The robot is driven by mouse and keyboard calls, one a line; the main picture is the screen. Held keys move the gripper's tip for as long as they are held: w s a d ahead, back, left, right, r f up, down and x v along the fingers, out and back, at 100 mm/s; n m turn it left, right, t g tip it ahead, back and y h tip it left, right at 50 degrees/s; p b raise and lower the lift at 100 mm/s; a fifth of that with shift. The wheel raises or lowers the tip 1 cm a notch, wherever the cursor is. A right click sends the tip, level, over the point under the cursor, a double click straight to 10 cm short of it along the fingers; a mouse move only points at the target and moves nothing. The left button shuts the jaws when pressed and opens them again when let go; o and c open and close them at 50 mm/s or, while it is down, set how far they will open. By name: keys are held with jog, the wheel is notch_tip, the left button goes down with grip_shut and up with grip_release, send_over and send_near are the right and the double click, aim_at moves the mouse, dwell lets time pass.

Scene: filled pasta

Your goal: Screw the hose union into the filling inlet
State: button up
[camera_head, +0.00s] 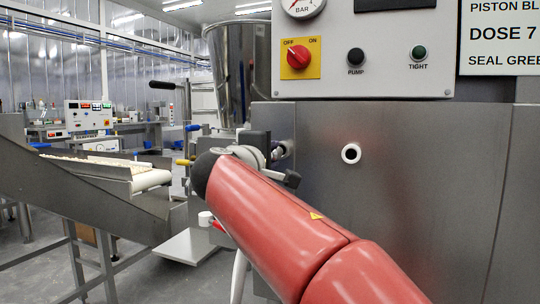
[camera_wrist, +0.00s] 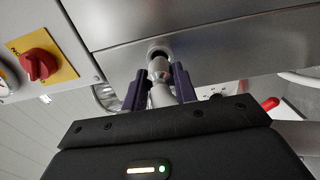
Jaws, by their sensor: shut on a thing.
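In the wrist view my gripper (camera_wrist: 158,80) has a dark finger on each side of the metal hose union (camera_wrist: 158,68) and is shut on it. A pale, round part continues from the union back between the fingers. The union's front end is at the filling inlet (camera_wrist: 158,47), a round port in the steel face. I cannot tell whether the threads are engaged. In the head view my gripper (camera_head: 275,157) is at the steel front, largely hidden by my red arm. The union and inlet are mostly hidden there.
A white-rimmed round hole (camera_head: 351,153) is in the steel front (camera_head: 420,190), right of my gripper. Above is a control panel (camera_head: 388,70) with a red OFF/ON switch (camera_head: 299,56). A steel hopper (camera_head: 240,70) stands behind; a conveyor (camera_head: 100,175) is at left. A white hose (camera_head: 239,278) hangs below my arm.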

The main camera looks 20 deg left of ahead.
jog(key=shift+w+d+p, duration=0.1)
jog(key=shift+w+p, duration=0.2)
jog(key=shift+w, duration=0.7)
dwell(0.7)
jog(key=o, duration=1.3)
jog(key=shift+s+f+b, duration=0.1)
jog(key=shift+s+b, duration=0.65)
jog(key=shift+s, duration=0.45)
jog(key=s, duration=0.1)
jog(key=s+b, duration=0.1)
jog(key=s, duration=0.2)
jog(key=shift+s+a+b, duration=0.3)
jog(key=shift+b, duration=0.05)
jog(key=shift+s, duration=0.1)
